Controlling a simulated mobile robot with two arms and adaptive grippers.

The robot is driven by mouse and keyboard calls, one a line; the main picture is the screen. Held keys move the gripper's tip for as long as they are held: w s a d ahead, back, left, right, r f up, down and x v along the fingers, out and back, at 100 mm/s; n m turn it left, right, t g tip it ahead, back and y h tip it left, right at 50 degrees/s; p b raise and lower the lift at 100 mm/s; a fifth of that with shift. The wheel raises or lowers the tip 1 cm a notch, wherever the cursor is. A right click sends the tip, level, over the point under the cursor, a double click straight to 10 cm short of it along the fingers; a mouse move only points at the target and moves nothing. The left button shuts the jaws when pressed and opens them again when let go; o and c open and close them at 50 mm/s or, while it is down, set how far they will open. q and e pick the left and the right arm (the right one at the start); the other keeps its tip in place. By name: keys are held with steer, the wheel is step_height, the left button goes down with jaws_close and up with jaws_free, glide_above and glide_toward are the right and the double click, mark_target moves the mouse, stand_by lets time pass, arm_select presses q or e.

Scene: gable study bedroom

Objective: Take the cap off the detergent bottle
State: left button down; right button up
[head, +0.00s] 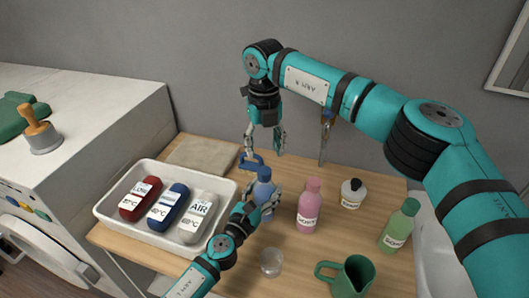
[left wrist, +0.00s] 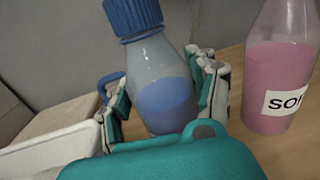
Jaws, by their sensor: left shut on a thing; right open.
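The detergent bottle (left wrist: 160,85) is clear with blue liquid inside and stands tilted in the left wrist view. Its ribbed blue cap (left wrist: 133,15) is on its neck, with the top cut off by the frame edge. In the head view the bottle (head: 263,191) is near the table's middle, its lower part hidden by my left gripper. My left gripper (head: 262,205) is shut on the bottle's body, one finger on each side. My right gripper (head: 264,150) is open and empty, pointing down above the bottle and cap, its fingers apart from them.
A pink bottle (head: 310,206) stands close right of the detergent. A black-capped bottle (head: 352,194), green bottle (head: 398,227), green mug (head: 353,278) and clear glass (head: 271,263) stand around. A white tray (head: 108,207) is left. A blue loop-shaped thing (head: 248,163) sits beside the detergent.

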mark_target(265, 170)
steer(key=m, duration=1.5)
steer(key=shift+m, duration=0.4)
steer(key=shift+f, duration=4)
steer(key=shift+c, duration=0.3)
